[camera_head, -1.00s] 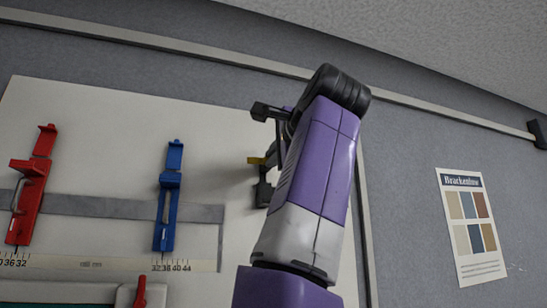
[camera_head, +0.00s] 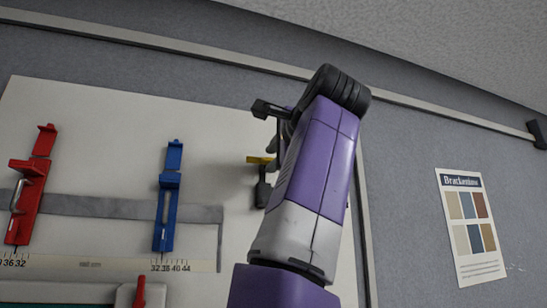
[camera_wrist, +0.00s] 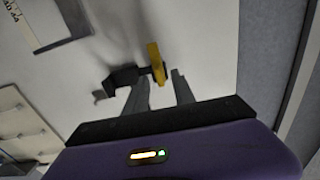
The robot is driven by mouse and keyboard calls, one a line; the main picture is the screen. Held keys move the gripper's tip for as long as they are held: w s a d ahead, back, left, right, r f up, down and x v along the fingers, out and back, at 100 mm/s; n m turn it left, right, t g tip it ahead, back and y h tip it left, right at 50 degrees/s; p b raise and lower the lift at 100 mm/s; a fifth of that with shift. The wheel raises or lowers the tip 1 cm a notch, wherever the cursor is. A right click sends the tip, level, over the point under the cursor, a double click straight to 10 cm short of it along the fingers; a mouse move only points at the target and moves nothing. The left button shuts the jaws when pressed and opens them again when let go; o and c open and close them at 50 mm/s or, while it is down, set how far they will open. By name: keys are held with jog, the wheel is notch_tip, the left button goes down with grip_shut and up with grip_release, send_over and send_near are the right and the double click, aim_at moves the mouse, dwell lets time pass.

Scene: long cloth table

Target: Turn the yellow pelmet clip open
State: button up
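The yellow clip (camera_wrist: 156,62) is a short bar on a dark mount (camera_wrist: 124,77) fixed to the pale board. In the head view the yellow clip (camera_head: 257,159) lies roughly level just left of my arm, with the dark mount (camera_head: 262,192) below it. My gripper (camera_wrist: 160,76) is open in the wrist view, with its two grey fingers apart. The lower end of the yellow bar is between the fingertips; I cannot tell whether either finger touches it. My arm hides most of the gripper in the head view.
A blue clip (camera_head: 167,205) and a red clip (camera_head: 30,190) stand on the pale board (camera_head: 110,120) to the left, along a grey strip. Another red part (camera_head: 140,292) is at the bottom. A colour-swatch poster (camera_head: 472,228) hangs on the grey wall at right.

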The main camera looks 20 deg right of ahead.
jog(key=shift+s, duration=0.1)
jog(key=s+b, duration=0.3)
jog(key=s, duration=0.4)
jog(key=shift+s, duration=0.35)
